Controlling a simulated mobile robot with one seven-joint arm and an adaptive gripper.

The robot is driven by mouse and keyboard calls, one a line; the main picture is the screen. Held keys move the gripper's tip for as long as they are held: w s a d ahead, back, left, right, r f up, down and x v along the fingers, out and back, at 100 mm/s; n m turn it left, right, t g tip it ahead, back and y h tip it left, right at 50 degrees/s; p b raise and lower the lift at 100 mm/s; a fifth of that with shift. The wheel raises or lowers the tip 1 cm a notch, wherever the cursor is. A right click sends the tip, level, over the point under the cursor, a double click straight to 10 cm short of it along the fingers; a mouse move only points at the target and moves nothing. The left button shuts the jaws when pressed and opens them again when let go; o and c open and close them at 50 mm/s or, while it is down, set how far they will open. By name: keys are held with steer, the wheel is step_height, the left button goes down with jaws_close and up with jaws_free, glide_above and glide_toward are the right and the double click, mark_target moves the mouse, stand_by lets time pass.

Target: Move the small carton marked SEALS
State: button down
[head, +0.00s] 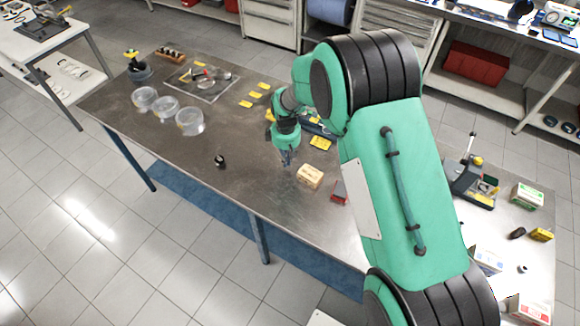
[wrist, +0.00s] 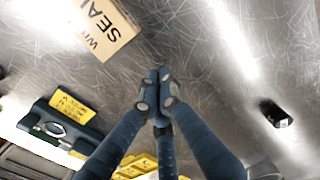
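The small tan carton (head: 310,176) lies on the metal workbench, just right of my gripper (head: 286,158) in the head view. In the wrist view the carton (wrist: 104,28) is at the upper left, cut off by the frame edge, with "SEAL" readable on its pale face. My gripper (wrist: 158,88) shows there with its blue fingers converging and their tips together over bare metal. Nothing shows between the tips. The gripper is apart from the carton.
A red and dark item (head: 339,191) lies right of the carton. A small black part (head: 219,161) stands to the left. Clear round containers (head: 165,108) stand farther left. The bench front is mostly bare. My arm hides the bench's middle right.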

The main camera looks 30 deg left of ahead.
step_height(320, 180, up, 8)
steer(key=shift+f, duration=0.15)
stand_by(0.3)
steer(key=shift+d, duration=0.1)
stand_by(0.3)
